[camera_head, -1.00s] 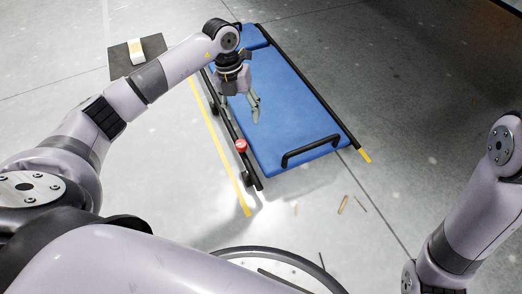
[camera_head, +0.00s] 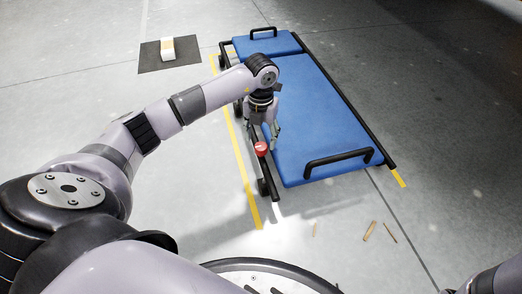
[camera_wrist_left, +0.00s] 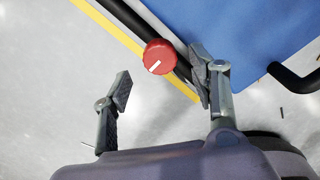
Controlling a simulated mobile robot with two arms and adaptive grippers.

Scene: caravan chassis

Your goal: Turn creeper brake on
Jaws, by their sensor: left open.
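The blue padded creeper (camera_head: 325,115) lies on the floor at the centre of the head view. A red round knob (camera_head: 261,148) sits on its black side rail, near the front left corner. In the left wrist view the knob (camera_wrist_left: 160,56) has a white line running slantwise across its face. My left gripper (camera_head: 271,133) is open and empty, just above and beside the knob. In the wrist view the open fingers (camera_wrist_left: 162,88) stand apart, with the knob showing between and beyond them, nearer the right finger. Contact cannot be told. My right gripper is out of view.
Yellow tape (camera_head: 240,150) runs along the creeper's left side. A dark mat (camera_head: 152,61) with a pale block (camera_head: 167,49) lies at the back left. Small brown sticks (camera_head: 370,231) lie on the floor in front. The floor to the left is clear.

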